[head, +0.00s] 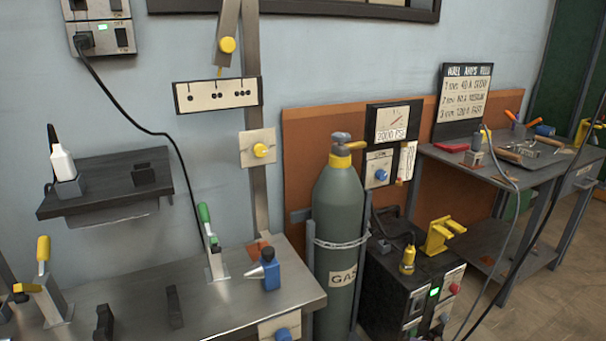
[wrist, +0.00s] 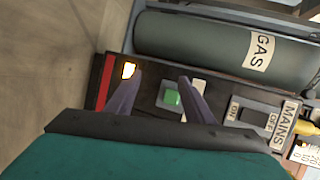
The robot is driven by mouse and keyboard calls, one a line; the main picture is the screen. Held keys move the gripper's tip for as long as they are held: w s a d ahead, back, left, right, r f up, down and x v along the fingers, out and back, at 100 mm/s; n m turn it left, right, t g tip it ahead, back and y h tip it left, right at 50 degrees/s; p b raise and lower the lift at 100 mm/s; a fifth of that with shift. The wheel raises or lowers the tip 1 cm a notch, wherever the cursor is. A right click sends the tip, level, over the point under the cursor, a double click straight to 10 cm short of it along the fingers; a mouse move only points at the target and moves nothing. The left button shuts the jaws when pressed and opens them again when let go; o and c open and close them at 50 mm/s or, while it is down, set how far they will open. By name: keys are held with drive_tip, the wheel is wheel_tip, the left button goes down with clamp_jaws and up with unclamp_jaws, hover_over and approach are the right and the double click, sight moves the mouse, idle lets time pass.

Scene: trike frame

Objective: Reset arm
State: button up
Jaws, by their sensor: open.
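My gripper (wrist: 160,78) shows in the wrist view with its two dark fingers apart and nothing between them. The fingers point at a dark panel (wrist: 148,96) that carries a green square button (wrist: 172,97), a lit lamp (wrist: 129,70) and a switch (wrist: 255,117) marked ON and OFF beside a MAINS label (wrist: 289,121). The green button shows between the fingers. I cannot tell whether a finger touches the panel. My gripper is not visible in the head view.
A grey-green gas cylinder (head: 340,210) stands between a metal bench (head: 235,292) and a dark machine box (head: 390,282); the cylinder also shows in the wrist view (wrist: 190,36). A wall shelf (head: 105,190) is at left, a tool table (head: 460,160) at right. Cables hang nearby.

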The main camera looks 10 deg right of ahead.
drive_tip(key=s+a+r+n+g+p, duration=0.1)
drive_tip(key=s+a+n+g+p, duration=0.2)
drive_tip(key=a, duration=0.7)
drive_tip(key=s+a+r+g+p, duration=0.25)
drive_tip(key=a+g+p, duration=0.2)
drive_tip(key=a, duration=0.55)
drive_tip(key=s+a+r+n+g+p, duration=0.1)
drive_tip(key=s+a+n+g+p, duration=0.25)
drive_tip(key=a, duration=0.65)
drive_tip(key=s+a+r+n+g+h+p, duration=0.2)
drive_tip(key=s+r+p, duration=0.4)
drive_tip(key=s, duration=0.3)
drive_tip(key=s+a+r+n+g+h+p, duration=0.2)
drive_tip(key=s+a+r+g+h+p, duration=0.2)
drive_tip(key=s+p, duration=0.5)
wheel_tip(320, 180, up, 3)
drive_tip(key=shift+s+a+r+g+h, duration=0.1)
drive_tip(key=shift+s+a+g+h, duration=0.25)
drive_tip(key=shift+a+h, duration=0.8)
drive_tip(key=c, duration=0.4)
drive_tip(key=shift+d, duration=0.15)
